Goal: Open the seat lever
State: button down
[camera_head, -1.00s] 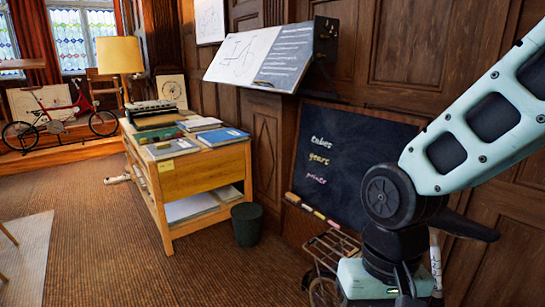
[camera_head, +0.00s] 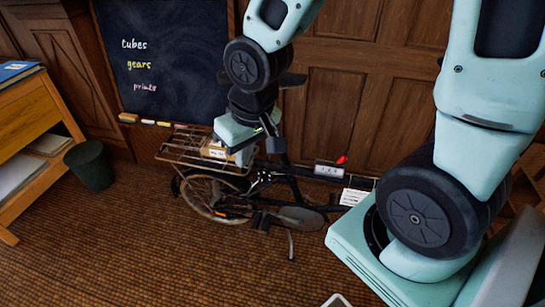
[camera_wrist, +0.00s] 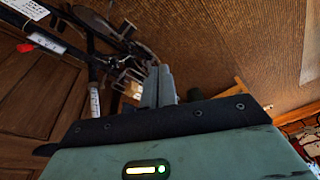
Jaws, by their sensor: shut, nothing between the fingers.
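A dark bicycle (camera_head: 280,172) stands side-on by the panelled wall. Its saddle (camera_head: 292,80) is partly hidden behind my arm. A red lever-like piece (camera_head: 342,160) sits on a white labelled box (camera_head: 328,169) on the frame; the red piece also shows in the wrist view (camera_wrist: 25,47). I cannot pick out a separate seat lever for certain. My gripper (camera_head: 247,156) is at the rear of the bicycle, by the rack and below the saddle. In the wrist view its fingers (camera_wrist: 158,86) are together and empty. Contact with the bicycle cannot be told.
A wire rack (camera_head: 180,158) carrying a small box (camera_head: 215,150) is over the rear wheel. A blackboard (camera_head: 165,60) leans behind. A dark bin (camera_head: 90,165) and a wooden desk (camera_head: 35,115) stand left. The brown floor in front is open.

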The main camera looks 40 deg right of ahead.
jog(key=w+d+f+m+t+b, duration=0.1)
jog(key=w+d+f+m+b, duration=0.2)
jog(key=d, duration=0.5)
jog(key=w+d+f+m+t+h, duration=0.1)
jog(key=w+d+f+m+t, duration=0.1)
jog(key=d+f+m, duration=0.4)
jog(key=w+d+f+m+t+b, duration=0.1)
jog(key=w+d+f+b, duration=0.15)
jog(key=d, duration=0.65)
jog(key=w+a+b+x, duration=0.1)
jog(key=a+b+x, duration=0.1)
jog(key=x, duration=1.1)
jog(key=shift+a+r, duration=0.3)
jog(key=shift+w+a+f, duration=0.15)
jog(key=shift+w+a, duration=0.05)
jog(key=shift+a, duration=0.3)
jog(key=shift+w+a+f, duration=0.15)
jog(key=shift+w+a, duration=0.05)
jog(key=shift+a, duration=0.25)
